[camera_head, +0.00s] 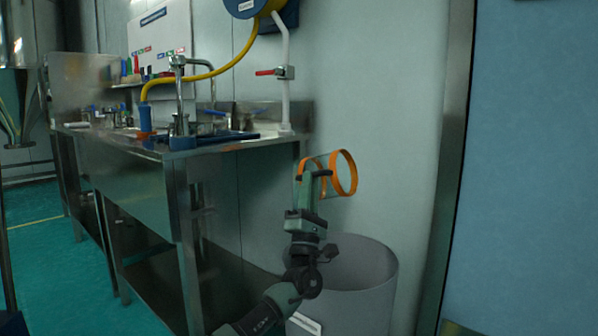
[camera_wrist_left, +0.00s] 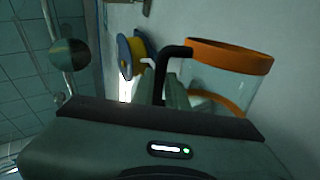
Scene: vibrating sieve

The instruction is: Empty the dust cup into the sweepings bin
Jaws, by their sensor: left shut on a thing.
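The dust cup (camera_head: 353,176) is clear with an orange rim at each end. My left gripper (camera_head: 316,180) is shut on its black handle (camera_wrist_left: 180,52). The cup is held on its side in the air, with one ring-shaped end toward the right. The cup also shows in the left wrist view (camera_wrist_left: 225,56), beside the fingers (camera_wrist_left: 170,85). I cannot tell whether dust is inside. The grey sweepings bin (camera_head: 362,300) stands on the floor below the cup, its open top partly hidden by my left arm. My right gripper is not in view.
A steel sink bench (camera_head: 130,178) with a tap (camera_head: 179,95) and a yellow hose (camera_head: 215,70) stands on the left. A pale wall (camera_head: 385,110) is close behind the cup and bin. A white pipe with a red valve handle (camera_head: 268,72) runs down the wall.

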